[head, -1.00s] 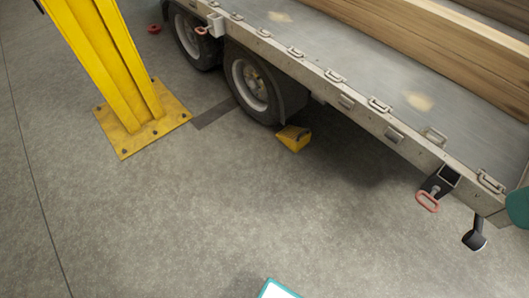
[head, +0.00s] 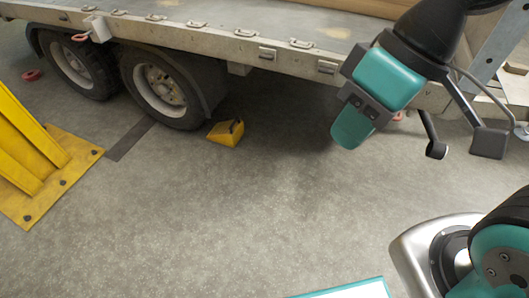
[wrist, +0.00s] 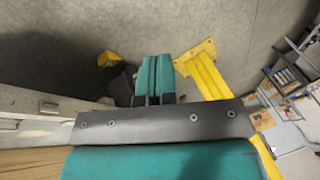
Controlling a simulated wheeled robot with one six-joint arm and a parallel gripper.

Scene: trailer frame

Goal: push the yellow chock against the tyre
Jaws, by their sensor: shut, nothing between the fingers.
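The yellow chock (head: 227,131) sits on the floor just right of the nearer trailer tyre (head: 190,119), close to its foot. I cannot tell whether they touch. My gripper (head: 348,138) is shut and empty, with teal fingers. It hangs in front of the trailer's side, well right of the chock and apart from it in the picture. In the wrist view the closed fingers (wrist: 154,75) point up the frame. A yellow block, apparently the chock (wrist: 108,58), shows left of them, near a dark, unclear shape.
A yellow column on a bolted base plate (head: 85,155) stands at the left; it also shows in the wrist view (wrist: 203,72). The trailer's side rail (head: 215,43) overhangs the wheels. A dark bent bracket (head: 436,148) hangs at the right. The floor before the chock is clear.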

